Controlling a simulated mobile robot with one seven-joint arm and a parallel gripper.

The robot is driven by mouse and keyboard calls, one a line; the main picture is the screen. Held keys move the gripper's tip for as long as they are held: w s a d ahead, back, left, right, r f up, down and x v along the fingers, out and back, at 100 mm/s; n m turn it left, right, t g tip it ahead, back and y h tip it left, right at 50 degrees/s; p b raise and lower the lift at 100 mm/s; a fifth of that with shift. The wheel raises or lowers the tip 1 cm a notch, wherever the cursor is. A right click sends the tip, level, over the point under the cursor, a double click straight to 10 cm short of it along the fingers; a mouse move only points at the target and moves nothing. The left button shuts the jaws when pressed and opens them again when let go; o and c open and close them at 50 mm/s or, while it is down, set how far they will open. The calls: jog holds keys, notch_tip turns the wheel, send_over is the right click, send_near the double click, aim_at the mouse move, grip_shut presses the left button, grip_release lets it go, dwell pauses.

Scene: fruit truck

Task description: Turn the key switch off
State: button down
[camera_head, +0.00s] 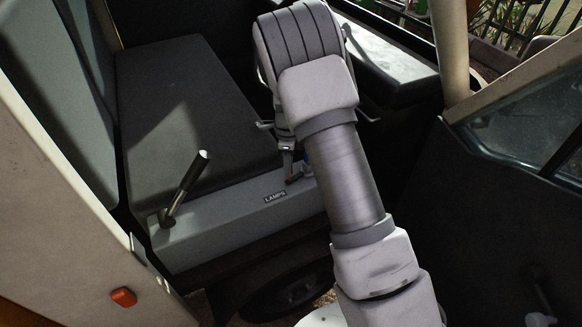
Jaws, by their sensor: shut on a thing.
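The grey panel (240,222) below the seat's front edge carries a "LAMPS" label (275,197) and a black lever at its left end. My gripper (292,177) reaches down to the panel's top, just right of the label. It is shut on a small part there, at the place of the key switch. The fingers and my arm hide most of the switch, so its on or off position cannot be told. A small bit of blue (308,166) shows beside the fingers, partly behind my arm.
The black-handled lever (187,185) stands tilted at the panel's left end. The dark seat (180,110) lies behind it. A pale door frame (60,210) with an orange lamp (123,297) is at left. A dark round wheel (285,293) is below.

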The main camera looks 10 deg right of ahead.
jog(key=shift+w+a+m, duration=0.25)
jog(key=shift+w+m, duration=0.3)
jog(key=shift+m, duration=0.25)
jog(key=shift+w+m, duration=0.15)
jog(key=shift+m, duration=0.15)
jog(key=c, duration=0.6)
grip_release()
jog(key=shift+r, duration=0.15)
notch_tip(320, 180, up, 17)
jog(key=shift+r, duration=0.15)
